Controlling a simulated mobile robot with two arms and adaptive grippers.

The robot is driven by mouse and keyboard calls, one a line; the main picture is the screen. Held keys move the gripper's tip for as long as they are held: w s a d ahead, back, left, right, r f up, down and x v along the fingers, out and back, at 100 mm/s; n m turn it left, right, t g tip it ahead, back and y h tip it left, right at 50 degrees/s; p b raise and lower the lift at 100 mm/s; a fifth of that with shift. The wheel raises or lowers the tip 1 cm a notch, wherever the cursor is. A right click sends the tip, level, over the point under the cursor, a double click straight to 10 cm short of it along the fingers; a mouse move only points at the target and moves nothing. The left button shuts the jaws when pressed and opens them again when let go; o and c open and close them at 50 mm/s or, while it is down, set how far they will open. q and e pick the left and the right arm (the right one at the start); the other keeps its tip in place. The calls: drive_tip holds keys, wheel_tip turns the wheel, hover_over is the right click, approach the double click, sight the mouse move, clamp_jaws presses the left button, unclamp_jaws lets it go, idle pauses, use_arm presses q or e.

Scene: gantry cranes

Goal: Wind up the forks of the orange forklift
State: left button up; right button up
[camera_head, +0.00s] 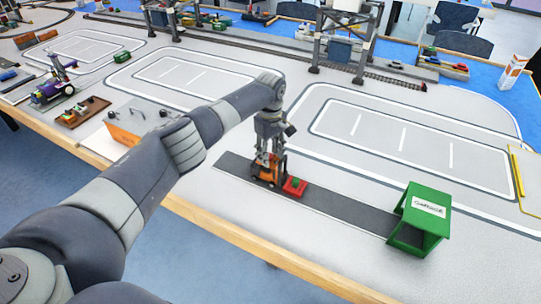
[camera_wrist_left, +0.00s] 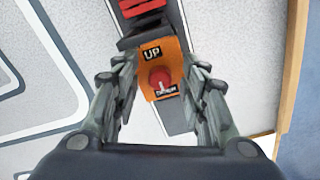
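The orange forklift (camera_head: 267,172) stands on a dark grey strip (camera_head: 342,207) near the table's front edge, with a red block carrying a green piece (camera_head: 294,186) at its right side, by the forks. In the left wrist view the forklift's orange top (camera_wrist_left: 165,68) shows a red knob (camera_wrist_left: 159,79) between an "UP" label and a second, partly hidden label. My left gripper (camera_head: 270,150) points down directly above the forklift. In the left wrist view its two fingers (camera_wrist_left: 160,92) are apart, one on each side of the knob, and I cannot tell whether they touch it. My right gripper is not in view.
A green garage (camera_head: 421,217) stands at the right end of the strip. Gantry cranes (camera_head: 345,35) and rails line the back. A purple vehicle (camera_head: 54,83) and a wooden tray (camera_head: 83,113) are at the left. White-marked lanes around the strip are clear.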

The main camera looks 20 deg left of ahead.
use_arm(q)
clamp_jaws()
drive_tip(key=shift+s+m, duration=0.1)
drive_tip(key=shift+m, duration=0.3)
drive_tip(key=m+p, duration=0.1)
drive_tip(key=m, duration=0.1)
drive_tip(key=shift+m+p, duration=0.3)
drive_tip(key=shift+m, duration=0.1)
drive_tip(key=m+p, duration=0.1)
drive_tip(key=m, duration=0.4)
drive_tip(key=shift+s, duration=0.15)
drive_tip(key=m, duration=0.6)
drive_tip(key=shift+a+f+m, duration=0.1)
drive_tip(key=shift+a+m, duration=0.1)
drive_tip(key=shift+m, duration=0.2)
drive_tip(key=m, duration=0.5)
drive_tip(key=shift+a+m, duration=0.15)
drive_tip(key=shift+m, duration=0.55)
